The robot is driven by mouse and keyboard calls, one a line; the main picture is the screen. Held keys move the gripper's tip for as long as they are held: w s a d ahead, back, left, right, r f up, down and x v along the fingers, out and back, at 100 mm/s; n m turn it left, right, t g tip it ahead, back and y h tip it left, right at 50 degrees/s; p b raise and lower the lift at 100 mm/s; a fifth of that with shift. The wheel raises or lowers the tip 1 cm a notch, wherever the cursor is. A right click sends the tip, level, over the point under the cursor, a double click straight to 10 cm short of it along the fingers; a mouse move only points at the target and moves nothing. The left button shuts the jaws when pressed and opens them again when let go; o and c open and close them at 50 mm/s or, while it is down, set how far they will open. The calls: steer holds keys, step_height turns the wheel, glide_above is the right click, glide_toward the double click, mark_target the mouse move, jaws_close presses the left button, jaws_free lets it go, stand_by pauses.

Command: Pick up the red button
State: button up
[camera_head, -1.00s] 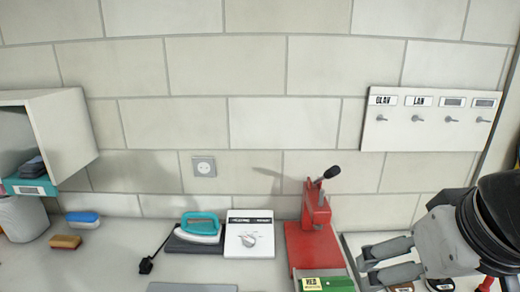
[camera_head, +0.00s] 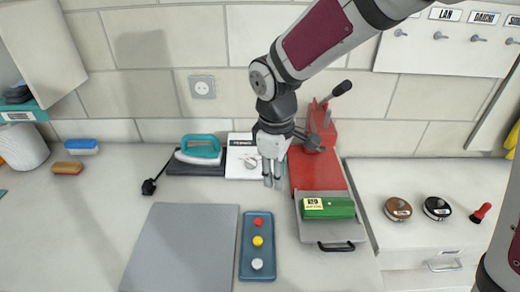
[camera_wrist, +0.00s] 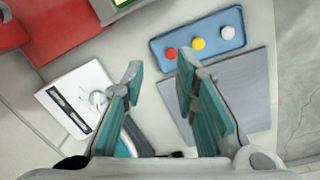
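The red button (camera_head: 258,222) lies at the far end of a blue tray (camera_head: 245,270), in a row with a yellow button (camera_head: 257,241) and a white button (camera_head: 257,263). The red button also shows in the wrist view (camera_wrist: 171,54), at the left end of the tray (camera_wrist: 184,43). My gripper (camera_head: 272,183) points down above the counter, beyond the tray and in front of the white box. In the wrist view my gripper (camera_wrist: 158,68) has its two fingers apart with nothing between them. The red button is beyond the fingertips, not touched.
A grey board (camera_head: 180,250) lies left of the tray. A red press (camera_head: 318,165) with a green block (camera_head: 328,208) stands to the right. A white box (camera_head: 241,160) and a teal iron (camera_head: 200,150) are behind. The left counter is mostly clear.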

steer(key=n+g, duration=0.1)
steer(key=n, duration=0.1)
glide_above(259, 221)
step_height(259, 221, down, 6)
steer(key=shift+y, duration=0.4)
steer(key=f, duration=0.7)
steer(key=shift+a+f, duration=0.1)
steer(key=shift+a, duration=0.1)
step_height(259, 221, down, 5)
steer(key=shift+s+d+p, duration=0.1)
steer(key=shift+d+p, duration=0.05)
steer(key=shift+p, duration=0.35)
steer(key=shift+f, duration=0.5)
steer(key=c, duration=0.4)
